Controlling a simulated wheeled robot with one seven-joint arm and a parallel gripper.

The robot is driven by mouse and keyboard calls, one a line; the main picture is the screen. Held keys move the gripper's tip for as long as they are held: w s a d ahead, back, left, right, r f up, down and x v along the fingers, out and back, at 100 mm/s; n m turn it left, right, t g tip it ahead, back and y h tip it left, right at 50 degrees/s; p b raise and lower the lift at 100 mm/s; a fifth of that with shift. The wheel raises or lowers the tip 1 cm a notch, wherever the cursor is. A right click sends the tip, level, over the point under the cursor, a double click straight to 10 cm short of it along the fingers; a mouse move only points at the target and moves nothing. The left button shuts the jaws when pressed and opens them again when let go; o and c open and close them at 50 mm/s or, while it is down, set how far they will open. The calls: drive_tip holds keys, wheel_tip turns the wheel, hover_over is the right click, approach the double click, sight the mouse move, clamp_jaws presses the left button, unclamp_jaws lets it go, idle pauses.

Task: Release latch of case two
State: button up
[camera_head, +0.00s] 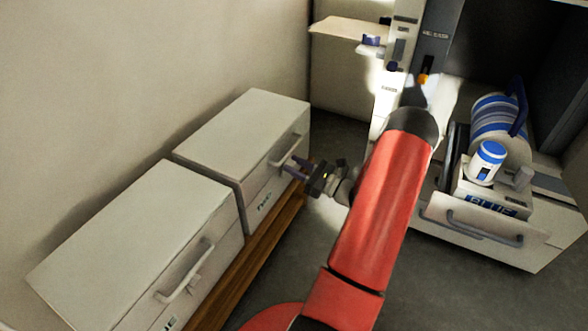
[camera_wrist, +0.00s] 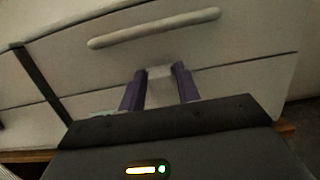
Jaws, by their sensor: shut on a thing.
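Case two (camera_head: 245,125) is the farther of two pale boxes on a wooden shelf, with a small dark label on its front that looks like "TWO". It has a grey bar handle (camera_head: 285,150). My gripper (camera_head: 296,167) is at the front of this case, just below the handle. In the wrist view my gripper's purple fingers (camera_wrist: 159,76) are shut on a small pale latch (camera_wrist: 159,71) beneath the handle (camera_wrist: 153,27). The latch is mostly hidden by the fingers in the head view.
The nearer case (camera_head: 135,240) stands close beside case two on the wooden shelf (camera_head: 265,235). At right, an open drawer unit (camera_head: 480,240) holds a blue-and-white jar (camera_head: 487,162) and a striped reel (camera_head: 498,118). Grey floor lies between.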

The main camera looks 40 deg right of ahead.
drive_tip(key=shift+s+d+f+t+y+b, duration=0.15)
drive_tip(key=shift+s+f+t+y+b, duration=0.25)
drive_tip(key=shift+t+b, duration=0.5)
drive_tip(key=shift+s+d+f+t+y+b, duration=0.15)
drive_tip(key=shift+s+f+t+y+b, duration=0.3)
drive_tip(key=shift+t+b, duration=0.4)
drive_tip(key=shift+w, duration=0.1)
drive_tip(key=o, duration=0.8)
wheel_tip(320, 180, up, 20)
drive_tip(key=p, duration=0.4)
